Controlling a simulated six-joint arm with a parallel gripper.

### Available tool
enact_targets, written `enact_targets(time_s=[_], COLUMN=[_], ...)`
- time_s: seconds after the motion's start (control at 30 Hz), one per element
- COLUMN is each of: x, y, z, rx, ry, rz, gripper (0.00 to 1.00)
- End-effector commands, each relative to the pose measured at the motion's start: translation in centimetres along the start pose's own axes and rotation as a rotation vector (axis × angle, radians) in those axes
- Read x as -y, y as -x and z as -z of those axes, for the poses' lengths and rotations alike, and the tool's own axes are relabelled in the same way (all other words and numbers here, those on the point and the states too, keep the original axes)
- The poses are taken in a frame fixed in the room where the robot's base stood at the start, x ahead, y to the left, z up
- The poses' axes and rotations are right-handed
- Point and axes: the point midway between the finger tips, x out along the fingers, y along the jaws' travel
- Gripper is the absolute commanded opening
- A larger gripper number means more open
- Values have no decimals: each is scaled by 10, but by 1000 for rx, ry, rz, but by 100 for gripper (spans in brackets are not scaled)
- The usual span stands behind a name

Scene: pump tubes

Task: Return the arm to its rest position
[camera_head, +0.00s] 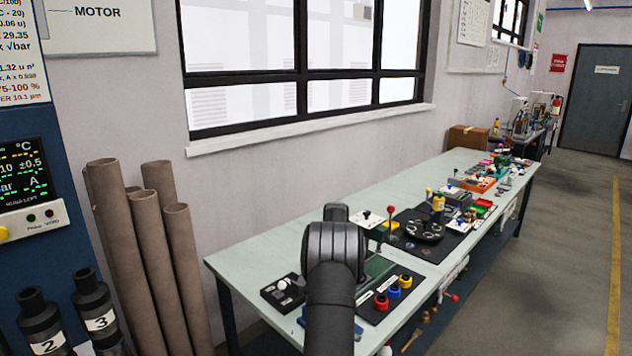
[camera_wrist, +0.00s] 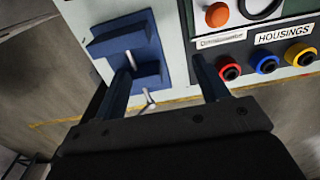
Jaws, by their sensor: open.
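My gripper (camera_wrist: 165,78) is open, with its two dark fingers apart. A blue fixture (camera_wrist: 122,42) with a light pin standing in it shows behind and beside the left finger. I see nothing clearly gripped between the fingers; a small metal piece (camera_wrist: 148,100) shows below the fixture, and I cannot tell what it is. In the head view my arm stands over the near end of the bench (camera_head: 245,258), and its links hide the gripper.
Red (camera_head: 381,301), blue (camera_head: 394,291) and yellow (camera_head: 406,281) housings sit right of my arm. A black tray (camera_head: 424,246) and red-knobbed lever (camera_head: 390,211) stand farther back. Brown tubes (camera_head: 117,235) lean against the wall at left. The aisle floor (camera_head: 560,250) is clear.

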Motion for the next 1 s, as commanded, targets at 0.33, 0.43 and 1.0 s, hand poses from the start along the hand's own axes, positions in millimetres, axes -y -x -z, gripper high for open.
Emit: enact_targets(time_s=[0.33,0.43,1.0], x=[-23,-29,-30], y=[-30,-38,-58], z=[24,29,30], rx=[0,0,1], ry=[-1,-2,-1], rz=[0,0,2], gripper=[67,67,67])
